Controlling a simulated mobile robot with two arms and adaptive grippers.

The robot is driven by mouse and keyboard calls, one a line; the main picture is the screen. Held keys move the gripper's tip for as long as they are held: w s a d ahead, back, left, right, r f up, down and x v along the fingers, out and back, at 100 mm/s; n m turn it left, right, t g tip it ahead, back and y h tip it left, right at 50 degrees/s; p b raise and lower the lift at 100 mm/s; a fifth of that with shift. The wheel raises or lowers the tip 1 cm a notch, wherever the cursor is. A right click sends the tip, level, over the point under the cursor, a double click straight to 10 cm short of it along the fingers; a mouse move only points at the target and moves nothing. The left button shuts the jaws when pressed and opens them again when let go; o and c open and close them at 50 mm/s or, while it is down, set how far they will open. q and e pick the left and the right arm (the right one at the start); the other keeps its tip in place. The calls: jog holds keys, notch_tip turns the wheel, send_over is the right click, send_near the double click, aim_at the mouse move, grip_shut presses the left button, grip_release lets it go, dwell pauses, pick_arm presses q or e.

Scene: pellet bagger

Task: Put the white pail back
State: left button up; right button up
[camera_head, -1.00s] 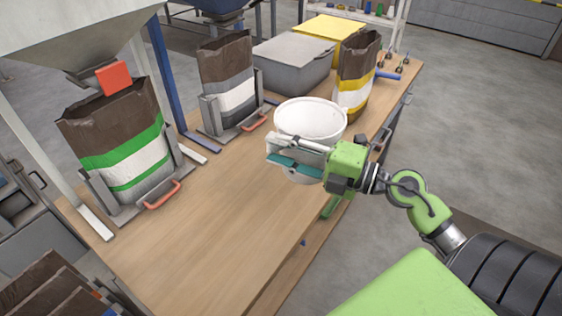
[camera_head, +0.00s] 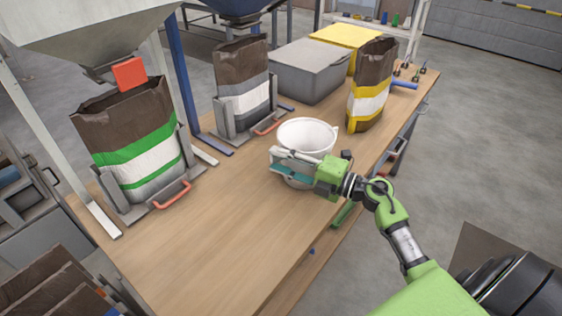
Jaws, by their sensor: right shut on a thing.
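The white pail (camera_head: 307,134) is at the right part of the wooden table (camera_head: 230,230), upright with its open top showing. My right gripper (camera_head: 290,168) reaches in from the right and is shut on the pail's near side. The gripper hides the pail's lower front, so I cannot tell whether its bottom touches the table. My left gripper is not in view.
A green-striped bag (camera_head: 135,150) stands under a hopper at left. A grey-striped bag (camera_head: 243,85), a grey bin (camera_head: 308,70), a yellow bin (camera_head: 348,38) and a yellow-striped bag (camera_head: 371,90) stand behind. The table's front middle is clear.

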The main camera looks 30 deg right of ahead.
jog(key=shift+f, duration=0.15)
jog(key=o, duration=1.2)
jog(key=shift+o, duration=0.2)
jog(key=shift+r, duration=0.3)
jog(key=v, duration=1.2)
jog(key=shift+f, duration=0.15)
